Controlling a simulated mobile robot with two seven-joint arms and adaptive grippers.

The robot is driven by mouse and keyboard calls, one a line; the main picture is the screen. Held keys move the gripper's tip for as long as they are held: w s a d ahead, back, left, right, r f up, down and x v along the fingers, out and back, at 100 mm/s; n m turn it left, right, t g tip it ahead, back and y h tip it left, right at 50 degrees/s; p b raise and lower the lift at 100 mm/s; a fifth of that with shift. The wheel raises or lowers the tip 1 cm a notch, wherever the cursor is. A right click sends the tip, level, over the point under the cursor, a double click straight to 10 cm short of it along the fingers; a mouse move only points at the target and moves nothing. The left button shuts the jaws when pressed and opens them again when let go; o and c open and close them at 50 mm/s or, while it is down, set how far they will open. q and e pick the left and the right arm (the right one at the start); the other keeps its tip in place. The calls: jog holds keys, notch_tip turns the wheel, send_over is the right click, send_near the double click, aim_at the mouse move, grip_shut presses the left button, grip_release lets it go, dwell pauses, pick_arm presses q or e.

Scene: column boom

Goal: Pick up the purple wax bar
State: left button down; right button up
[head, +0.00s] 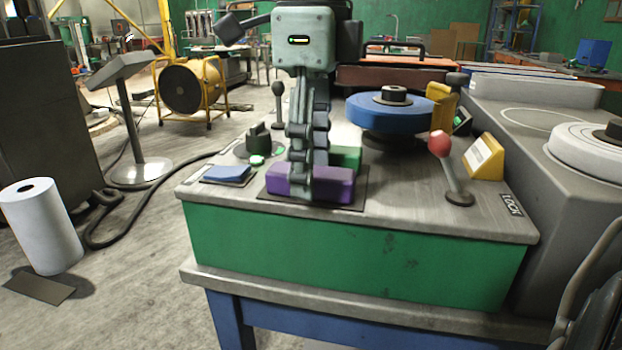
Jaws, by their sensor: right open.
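The purple wax bar (333,186) lies on a dark mat (362,188) near the front of the green-sided bench top. My right gripper (302,188) reaches down from above, and its fingers overlap the middle of the bar in the head view. The gripper is open. The near finger hides part of the bar, and I cannot tell whether the fingers touch it. A green block (346,158) sits just behind the bar. My left gripper is not in view.
A blue wheel (390,114) stands behind, to the right. A red-knobbed lever (450,170) and a yellow gauge box (484,158) are at the right. A blue pad (227,174) and a dark knob (259,140) are at the left. The bench front edge is clear.

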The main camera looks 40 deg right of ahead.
jog(key=shift+c, duration=1.8)
jog(key=c, duration=0.9)
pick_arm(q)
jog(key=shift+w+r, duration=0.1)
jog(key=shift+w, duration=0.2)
